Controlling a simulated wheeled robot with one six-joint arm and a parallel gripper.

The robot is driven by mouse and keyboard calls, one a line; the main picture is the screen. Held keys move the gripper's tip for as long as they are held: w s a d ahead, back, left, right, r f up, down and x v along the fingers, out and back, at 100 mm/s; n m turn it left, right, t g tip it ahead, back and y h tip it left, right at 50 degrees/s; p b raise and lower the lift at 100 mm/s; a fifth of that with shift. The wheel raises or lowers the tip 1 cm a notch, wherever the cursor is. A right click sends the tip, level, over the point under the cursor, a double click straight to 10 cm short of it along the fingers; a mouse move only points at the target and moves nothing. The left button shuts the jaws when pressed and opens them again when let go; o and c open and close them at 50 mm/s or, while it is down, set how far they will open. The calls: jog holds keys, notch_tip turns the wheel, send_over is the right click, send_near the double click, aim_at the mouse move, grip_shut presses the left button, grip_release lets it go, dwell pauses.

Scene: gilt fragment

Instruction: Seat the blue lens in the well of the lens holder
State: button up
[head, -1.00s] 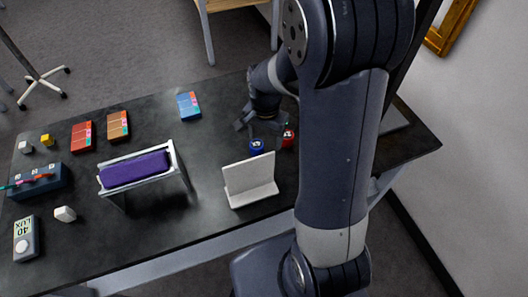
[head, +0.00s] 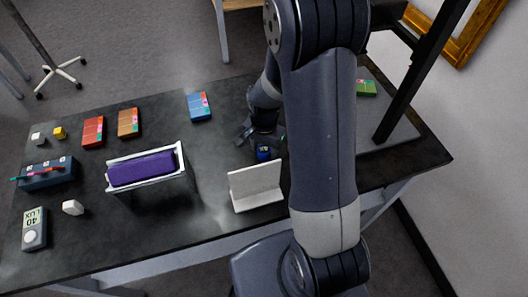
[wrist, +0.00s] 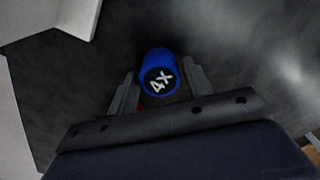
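The blue lens (head: 263,152) is a short cylinder on the dark table, near the white L-shaped stand. In the wrist view the blue lens (wrist: 158,74) shows its dark end face marked 4X. My gripper (head: 256,135) is low over the table at the lens. In the wrist view my gripper (wrist: 160,84) is open, with one finger on each side of the lens and a narrow gap beside it. I cannot tell which thing is the lens holder; no well is clearly visible.
The white L-shaped stand (head: 255,187) is close in front of the lens. A white frame (head: 182,160) with a purple block (head: 142,168) stands further left. A blue box (head: 199,106) lies behind. A black post (head: 413,80) rises at right. Table between the frame and stand is clear.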

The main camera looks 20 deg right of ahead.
jog(key=c, duration=0.7)
jog(key=shift+r, duration=0.15)
